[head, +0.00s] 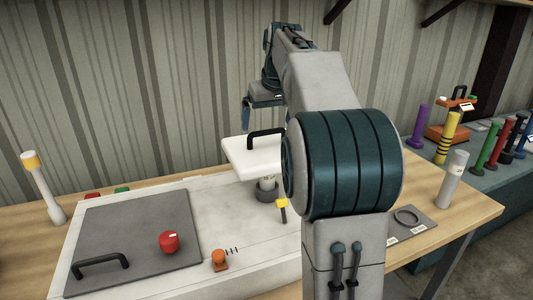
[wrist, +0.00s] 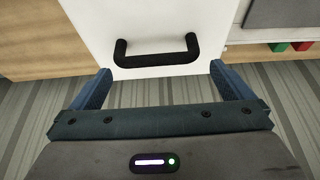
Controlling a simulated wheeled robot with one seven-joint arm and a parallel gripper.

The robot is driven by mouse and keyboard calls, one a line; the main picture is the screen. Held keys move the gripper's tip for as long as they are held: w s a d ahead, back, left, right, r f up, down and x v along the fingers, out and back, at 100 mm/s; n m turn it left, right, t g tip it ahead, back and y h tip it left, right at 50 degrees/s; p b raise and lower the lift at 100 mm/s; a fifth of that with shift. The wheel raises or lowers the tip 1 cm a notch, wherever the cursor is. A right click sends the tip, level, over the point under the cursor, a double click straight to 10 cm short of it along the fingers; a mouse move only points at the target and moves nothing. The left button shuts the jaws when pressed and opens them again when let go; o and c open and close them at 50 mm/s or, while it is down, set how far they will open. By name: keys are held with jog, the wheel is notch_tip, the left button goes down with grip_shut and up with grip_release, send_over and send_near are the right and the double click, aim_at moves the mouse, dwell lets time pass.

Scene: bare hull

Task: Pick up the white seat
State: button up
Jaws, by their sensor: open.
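The white seat (head: 239,157) is a flat white slab with a black bar handle (head: 264,136) on top. It sits on a short dark-based post on the white bench top, and my arm hides its right part. In the wrist view the seat (wrist: 150,22) fills the top middle, with its black handle (wrist: 156,51) between and just beyond my fingertips. My gripper (wrist: 161,80) is open and empty, its two blue fingers to either side of the handle. In the head view my gripper (head: 247,113) is above the seat, apart from it.
A grey panel (head: 130,235) with a black handle and a red knob (head: 169,241) lies at left. A yellow-topped white post (head: 43,188) stands far left. A grey cylinder (head: 452,179) and several coloured cylinders stand at right. An orange knob (head: 219,259) is in front.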

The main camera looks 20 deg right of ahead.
aim_at(267, 131)
jog(key=shift+d+x, duration=0.15)
jog(key=shift+x, duration=1.25)
jog(key=shift+d+x, duration=0.1)
jog(key=shift+x, duration=1.3)
jog(key=shift+r, duration=0.1)
jog(key=c, duration=1.6)
jog(key=shift+w+r, duration=0.1)
jog(key=shift+c, duration=1.2)
